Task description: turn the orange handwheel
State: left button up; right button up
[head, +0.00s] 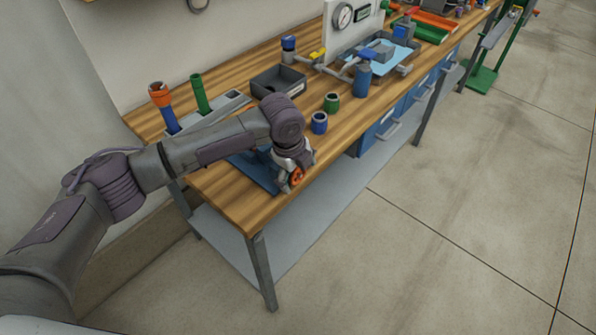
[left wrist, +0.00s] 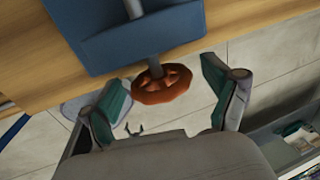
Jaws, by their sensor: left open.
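The orange handwheel (head: 297,176) sits at the front edge of the workbench, partly covered by my left gripper in the head view. In the left wrist view the orange handwheel (left wrist: 162,84) is on a grey stem in front of a blue block (left wrist: 130,30). My left gripper (left wrist: 165,100) is open, one finger on each side of the wheel, with visible gaps between the fingers and the rim. In the head view my left gripper (head: 294,168) points down at the wheel. My right gripper is not in view.
The wooden bench (head: 230,195) also bears a blue cup (head: 319,123), a green cup (head: 331,103), a dark bin (head: 278,81) and a rack (head: 215,110) with upright tubes. A gauge panel (head: 342,25) stands farther back. The floor (head: 450,200) at right is clear.

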pick_arm(q)
jog(key=c, duration=1.2)
jog(key=shift+o, duration=0.2)
